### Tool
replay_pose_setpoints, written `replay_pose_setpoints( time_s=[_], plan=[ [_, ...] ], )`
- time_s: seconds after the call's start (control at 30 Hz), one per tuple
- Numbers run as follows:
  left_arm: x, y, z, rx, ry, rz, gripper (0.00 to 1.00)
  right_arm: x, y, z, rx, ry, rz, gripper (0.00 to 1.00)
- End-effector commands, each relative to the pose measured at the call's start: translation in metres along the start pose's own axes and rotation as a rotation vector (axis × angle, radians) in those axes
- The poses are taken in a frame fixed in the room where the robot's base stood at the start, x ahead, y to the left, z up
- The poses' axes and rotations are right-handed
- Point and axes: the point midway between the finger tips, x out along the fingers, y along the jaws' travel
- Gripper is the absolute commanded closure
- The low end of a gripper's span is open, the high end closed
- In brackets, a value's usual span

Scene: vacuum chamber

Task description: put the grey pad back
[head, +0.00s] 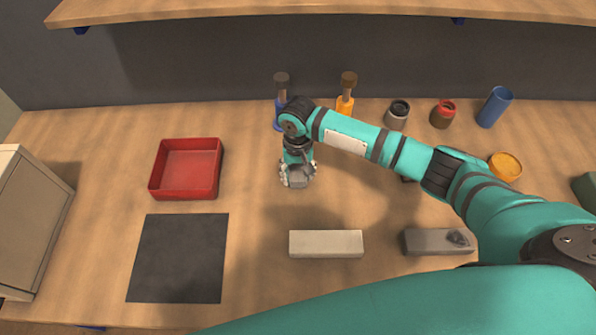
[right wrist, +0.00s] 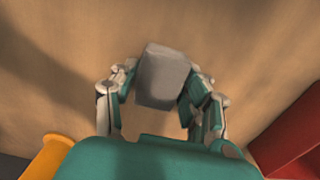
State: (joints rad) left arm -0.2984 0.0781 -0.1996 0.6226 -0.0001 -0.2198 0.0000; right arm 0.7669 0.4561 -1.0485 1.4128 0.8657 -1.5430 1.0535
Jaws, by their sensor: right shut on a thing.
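The grey pad (head: 298,179) is a small block held between the fingers of my right gripper (head: 297,174), in the middle of the table. The pad also shows in the right wrist view (right wrist: 163,76), with the fingers of the right gripper (right wrist: 163,92) on both sides of it. I cannot tell whether its underside touches the table. A pale bar (head: 326,244) lies in front of the gripper. My left gripper is not in view.
A red tray (head: 186,195) and a black mat (head: 178,258) are on the left. Blue (head: 278,117) and orange-handled (head: 345,106) tools stand behind the gripper. Jars (head: 397,114), a blue cup (head: 494,107) and an orange bowl (head: 506,166) are at right. A shelf (head: 330,8) overhangs the back.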

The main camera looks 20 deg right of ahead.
Motion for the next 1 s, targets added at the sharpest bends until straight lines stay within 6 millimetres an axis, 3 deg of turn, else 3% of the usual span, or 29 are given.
replay_pose_setpoints(
  time_s=[0.17, 0.2, 0.37, 0.73, 1.0],
  plan=[
    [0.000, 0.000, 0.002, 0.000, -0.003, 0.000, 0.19, 0.002, 0.000, 0.000, 0.001, 0.000, 0.000, 0.84],
    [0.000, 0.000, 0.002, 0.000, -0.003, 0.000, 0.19, 0.003, 0.000, 0.000, 0.001, 0.001, -0.001, 0.51],
    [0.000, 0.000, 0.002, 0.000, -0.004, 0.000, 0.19, 0.003, 0.000, 0.000, 0.001, 0.001, 0.000, 0.30],
    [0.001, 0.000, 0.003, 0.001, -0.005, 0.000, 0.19, -0.004, 0.000, 0.000, 0.000, 0.001, -0.001, 0.30],
    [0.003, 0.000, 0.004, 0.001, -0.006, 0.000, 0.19, -0.056, -0.001, -0.001, 0.000, 0.003, -0.003, 0.30]
  ],
)
